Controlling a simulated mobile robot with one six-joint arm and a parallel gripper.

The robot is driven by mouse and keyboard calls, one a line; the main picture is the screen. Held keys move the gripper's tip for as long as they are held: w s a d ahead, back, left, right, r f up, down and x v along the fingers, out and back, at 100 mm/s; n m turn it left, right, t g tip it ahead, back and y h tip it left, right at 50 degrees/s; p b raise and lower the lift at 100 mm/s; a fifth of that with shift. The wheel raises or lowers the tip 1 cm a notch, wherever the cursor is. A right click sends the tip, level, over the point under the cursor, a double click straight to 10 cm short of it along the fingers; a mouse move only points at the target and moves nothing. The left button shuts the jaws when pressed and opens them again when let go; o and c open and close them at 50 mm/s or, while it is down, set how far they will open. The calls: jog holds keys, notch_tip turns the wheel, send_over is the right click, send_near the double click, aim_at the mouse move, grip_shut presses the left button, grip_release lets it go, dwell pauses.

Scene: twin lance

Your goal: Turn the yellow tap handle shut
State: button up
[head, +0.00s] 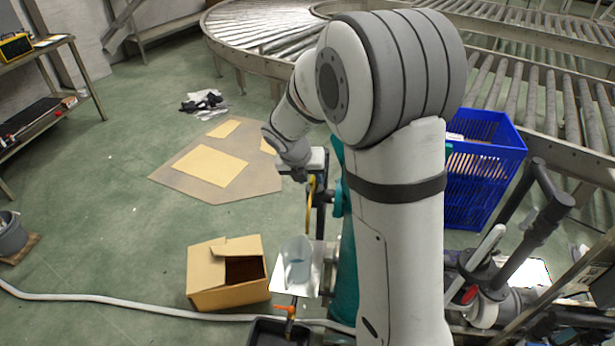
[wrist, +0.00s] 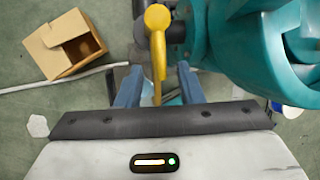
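The yellow tap handle (wrist: 157,45) hangs from a dark pipe fitting in the wrist view, its round hub at the top and its lever pointing down the picture. It also shows as a thin yellow strip (head: 310,192) below my gripper in the head view. My gripper (wrist: 158,72) is open, its two blue-grey fingers on either side of the lever with a visible gap on each side. In the head view my gripper (head: 313,172) is at the handle, its fingers partly hidden. A teal machine (wrist: 265,50) stands right beside the handle.
A clear scoop-shaped vessel (head: 297,258) is below the handle, above a small orange part (head: 290,311). An open cardboard box (head: 228,285) is to its left. A blue crate (head: 480,185) stands at the right, by the roller conveyor (head: 262,28). Floor at left is mostly clear.

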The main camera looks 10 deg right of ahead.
grip_shut()
jog(key=shift+a+r, duration=0.1)
dwell(0.4)
jog(key=w+a+m+g+p, duration=0.2)
jog(key=w+m+g+p, duration=0.5)
jog(key=m, duration=1.1)
jog(key=shift+w+a+p, duration=0.4)
jog(key=shift+w+p, duration=0.6)
jog(key=shift+p, duration=0.5)
